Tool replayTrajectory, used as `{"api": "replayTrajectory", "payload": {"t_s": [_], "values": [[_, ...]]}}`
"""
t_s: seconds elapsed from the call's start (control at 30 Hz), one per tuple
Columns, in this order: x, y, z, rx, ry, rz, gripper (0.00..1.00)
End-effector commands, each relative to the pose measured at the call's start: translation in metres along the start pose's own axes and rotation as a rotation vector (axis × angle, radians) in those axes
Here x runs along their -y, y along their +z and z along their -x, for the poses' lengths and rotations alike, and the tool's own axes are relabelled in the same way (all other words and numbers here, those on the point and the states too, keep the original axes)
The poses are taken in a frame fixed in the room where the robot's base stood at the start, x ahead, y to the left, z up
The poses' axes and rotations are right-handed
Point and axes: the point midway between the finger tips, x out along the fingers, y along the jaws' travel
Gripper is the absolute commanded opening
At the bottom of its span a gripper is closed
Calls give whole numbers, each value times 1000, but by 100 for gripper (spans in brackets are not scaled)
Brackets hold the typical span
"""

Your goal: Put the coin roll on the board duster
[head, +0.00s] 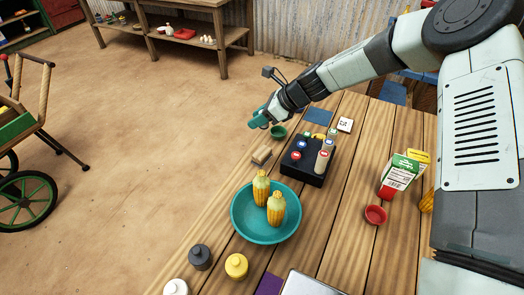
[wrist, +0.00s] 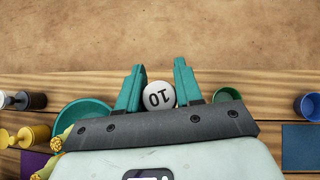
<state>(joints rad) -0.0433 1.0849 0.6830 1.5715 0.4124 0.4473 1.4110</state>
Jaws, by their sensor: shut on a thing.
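My gripper (head: 259,118) is held up by the table's far left edge in the head view. In the wrist view its teal fingers (wrist: 160,88) are shut on a white round-ended thing marked "10", which looks like the coin roll (wrist: 158,96). Its body is hidden by the gripper, and I cannot make it out in the head view. A small tan wooden block, apparently the board duster (head: 261,156), lies on the table near the left edge, below my gripper in the picture and apart from it. The duster does not show in the wrist view.
A black box (head: 299,173) with several coloured discs and a cream cylinder (head: 322,160) stands right of the duster. A teal bowl (head: 248,232) with two corn-like shakers stands in front. A small green cup (head: 278,132) stands behind. Bare floor lies beyond the table edge.

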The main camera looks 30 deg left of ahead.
Motion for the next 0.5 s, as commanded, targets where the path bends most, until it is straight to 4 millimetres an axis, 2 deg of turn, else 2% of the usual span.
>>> {"api": "replayTrajectory", "payload": {"t_s": [0.07, 0.3, 0.5], "values": [[-6, 0, -4, 0, 10, 10, 0], [-8, -30, -35, 1, 15, 10, 0], [-7, -42, -48, 1, 12, 13, 0]]}}
